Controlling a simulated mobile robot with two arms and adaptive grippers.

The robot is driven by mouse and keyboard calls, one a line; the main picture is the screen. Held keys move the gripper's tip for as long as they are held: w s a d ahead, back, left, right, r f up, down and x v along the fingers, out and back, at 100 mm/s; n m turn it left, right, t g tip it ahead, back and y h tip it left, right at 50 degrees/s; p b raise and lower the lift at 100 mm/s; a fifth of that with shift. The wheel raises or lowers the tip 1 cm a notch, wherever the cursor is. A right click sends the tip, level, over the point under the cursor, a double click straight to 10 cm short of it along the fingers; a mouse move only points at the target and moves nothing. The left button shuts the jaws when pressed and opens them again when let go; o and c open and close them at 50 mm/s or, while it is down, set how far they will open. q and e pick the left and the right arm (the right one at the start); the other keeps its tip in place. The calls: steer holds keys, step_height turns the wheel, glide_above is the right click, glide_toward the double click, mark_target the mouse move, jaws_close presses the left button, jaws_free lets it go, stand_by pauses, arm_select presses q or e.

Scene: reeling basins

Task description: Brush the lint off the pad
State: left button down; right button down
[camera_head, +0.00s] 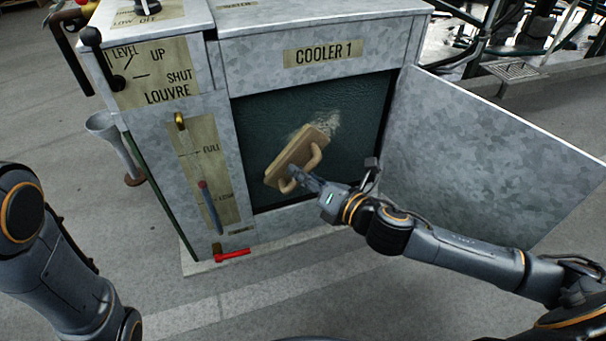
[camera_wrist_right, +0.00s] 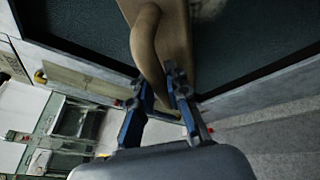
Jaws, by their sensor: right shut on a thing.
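The pad (camera_head: 355,100) is a dark green panel set in the front of the metal cabinet marked COOLER 1. A patch of pale grey lint (camera_head: 326,121) shows on it, at the upper end of the brush. The brush (camera_head: 291,154) is a tan wooden block with a curved handle, tilted against the pad. My right gripper (camera_head: 304,181) is shut on the brush handle near its lower end; in the right wrist view the fingers (camera_wrist_right: 160,92) close around the handle (camera_wrist_right: 146,45). The brush face is hidden. My left arm shows at the left edge, but its gripper is out of view.
The cabinet's metal door (camera_head: 490,150) stands open to the right. A red valve handle (camera_head: 232,255) sits low in front.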

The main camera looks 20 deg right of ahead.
steer(key=shift+w, duration=0.35)
